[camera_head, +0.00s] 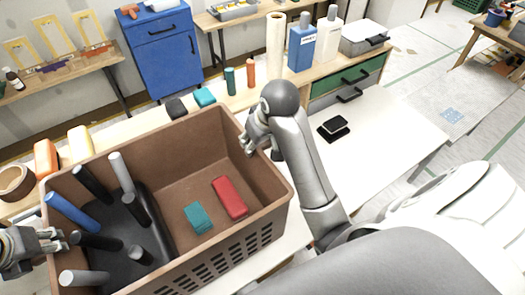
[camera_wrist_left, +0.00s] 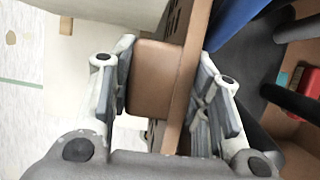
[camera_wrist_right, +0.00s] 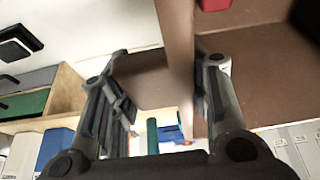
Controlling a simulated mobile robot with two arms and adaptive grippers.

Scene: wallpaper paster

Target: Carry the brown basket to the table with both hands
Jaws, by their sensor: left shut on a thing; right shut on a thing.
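The brown basket (camera_head: 170,160) fills the lower left of the head view. It holds a black item with several upright rods (camera_head: 120,225), a red block (camera_head: 230,197) and a teal block (camera_head: 198,217). My left gripper (camera_head: 50,240) is at its left end, shut on the wall; the left wrist view shows the basket wall (camera_wrist_left: 160,85) between the two fingers. My right gripper (camera_head: 262,138) is at its right end, shut on the wall; the right wrist view shows the wall (camera_wrist_right: 155,80) between the fingers. The basket's underside is hidden.
A pale table (camera_head: 375,150) with a black box (camera_head: 333,128) lies to the right. Bottles (camera_head: 302,45), a white roll (camera_head: 275,45) and a grey case (camera_head: 364,38) stand behind it. Orange and yellow items (camera_head: 80,141) sit behind the basket. A blue cabinet (camera_head: 160,55) stands further back.

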